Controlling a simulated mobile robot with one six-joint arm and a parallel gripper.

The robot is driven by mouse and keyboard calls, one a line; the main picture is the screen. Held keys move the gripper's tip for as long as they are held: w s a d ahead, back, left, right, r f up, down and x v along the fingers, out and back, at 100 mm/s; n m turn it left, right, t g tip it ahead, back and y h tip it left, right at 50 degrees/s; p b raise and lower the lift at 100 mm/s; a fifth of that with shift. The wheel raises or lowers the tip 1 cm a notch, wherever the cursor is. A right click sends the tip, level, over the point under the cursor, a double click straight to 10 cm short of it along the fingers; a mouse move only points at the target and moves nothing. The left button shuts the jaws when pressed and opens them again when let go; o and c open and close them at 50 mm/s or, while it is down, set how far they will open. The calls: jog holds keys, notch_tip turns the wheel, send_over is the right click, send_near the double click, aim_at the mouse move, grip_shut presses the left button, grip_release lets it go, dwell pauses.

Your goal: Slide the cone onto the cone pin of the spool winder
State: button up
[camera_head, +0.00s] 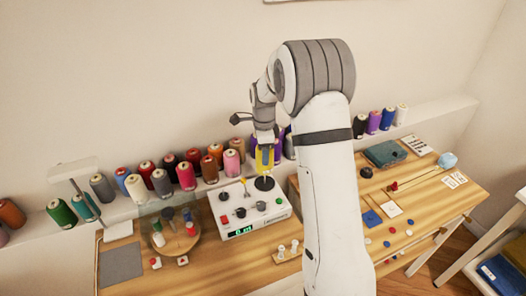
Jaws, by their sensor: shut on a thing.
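The yellow cone (263,158) hangs upright under my gripper (265,141), which is shut on its upper part. The white spool winder (233,219) stands on the wooden table, with a green display on its front and several knobs on top. A round black base (264,184) sits at its back right corner. In this view the cone's lower end appears just above that base. I cannot tell the gap between them, and the pin does not show clearly.
Several thread cones (186,176) line the ledge behind the table. A round wooden stand with small spools (174,243) is left of the winder. Small pale spools (281,252) stand in front. My arm hides part of the table to the right.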

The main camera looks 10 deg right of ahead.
jog(key=shift+f+b, duration=2.05)
jog(key=shift+f, duration=1.1)
jog(key=o, duration=1.2)
jog(key=shift+c, duration=0.2)
notch_tip(320, 180, up, 8)
jog(key=shift+r+b, duration=0.1)
jog(key=shift+b, duration=0.4)
jog(key=s+r+n+t, duration=0.2)
jog(key=s+r+n, duration=0.6)
jog(key=s, duration=0.6)
jog(key=s+n+t, duration=0.1)
jog(key=s+n, duration=0.9)
jog(key=s, duration=0.8)
jog(key=shift+f+n, duration=0.35)
jog(key=shift+n, duration=0.05)
